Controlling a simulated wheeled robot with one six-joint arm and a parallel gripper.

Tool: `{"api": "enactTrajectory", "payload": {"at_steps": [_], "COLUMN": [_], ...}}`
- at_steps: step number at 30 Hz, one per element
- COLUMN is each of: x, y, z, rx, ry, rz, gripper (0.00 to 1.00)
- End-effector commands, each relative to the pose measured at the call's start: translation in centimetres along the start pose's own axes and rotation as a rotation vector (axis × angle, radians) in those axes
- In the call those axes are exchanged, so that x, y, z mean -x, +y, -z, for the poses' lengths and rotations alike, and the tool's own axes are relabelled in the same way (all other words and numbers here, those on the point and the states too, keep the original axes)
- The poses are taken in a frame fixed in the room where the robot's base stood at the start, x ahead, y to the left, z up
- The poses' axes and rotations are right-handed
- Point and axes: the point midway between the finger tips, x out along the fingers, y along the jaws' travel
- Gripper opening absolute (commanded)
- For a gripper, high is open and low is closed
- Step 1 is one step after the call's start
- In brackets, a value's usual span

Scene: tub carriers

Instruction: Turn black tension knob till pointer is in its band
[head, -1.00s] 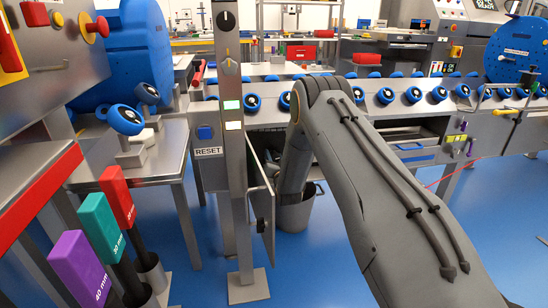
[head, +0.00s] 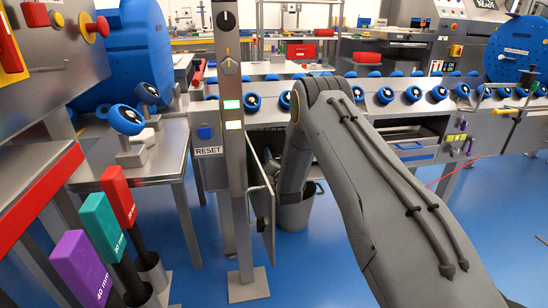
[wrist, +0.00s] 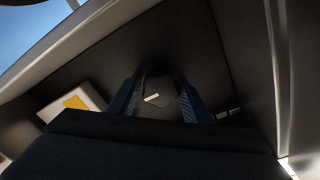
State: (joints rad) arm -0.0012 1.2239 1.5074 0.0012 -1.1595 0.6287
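In the wrist view a dark knob (wrist: 165,88) with a short white pointer mark sits between the two ribbed fingers of my gripper (wrist: 160,80). The fingers lie close along both sides of the knob and appear closed on it; the contact itself is in shadow. The pointer mark is slightly tilted. Small pale marks (wrist: 228,112) show right of the fingers; I cannot tell whether they are the band. In the head view my gripper and this knob are hidden behind my arm.
A white plate with a yellow patch (wrist: 76,102) is left of my fingers. Dark walls surround them closely. In the head view a grey post (head: 233,165) carries another black knob (head: 226,19) and lit indicators. An open door (head: 264,215) and a bin (head: 296,212) are near my arm.

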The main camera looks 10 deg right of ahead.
Motion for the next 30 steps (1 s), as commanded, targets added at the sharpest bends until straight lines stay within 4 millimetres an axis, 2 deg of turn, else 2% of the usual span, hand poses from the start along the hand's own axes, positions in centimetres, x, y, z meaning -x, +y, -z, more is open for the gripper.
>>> {"api": "enactTrajectory", "payload": {"at_steps": [2,13,24,30], "x": [0.0,0.5,6.1,7.7], "y": [0.0,-0.1,-0.1,0.0], "z": [0.0,0.1,0.1,0.0], "rx": [0.000,0.001,0.000,0.000], "ry": [0.000,0.000,-0.001,-0.001], "rz": [0.000,0.000,-0.001,-0.001], "gripper": [0.57,0.57,0.57,0.57]}}
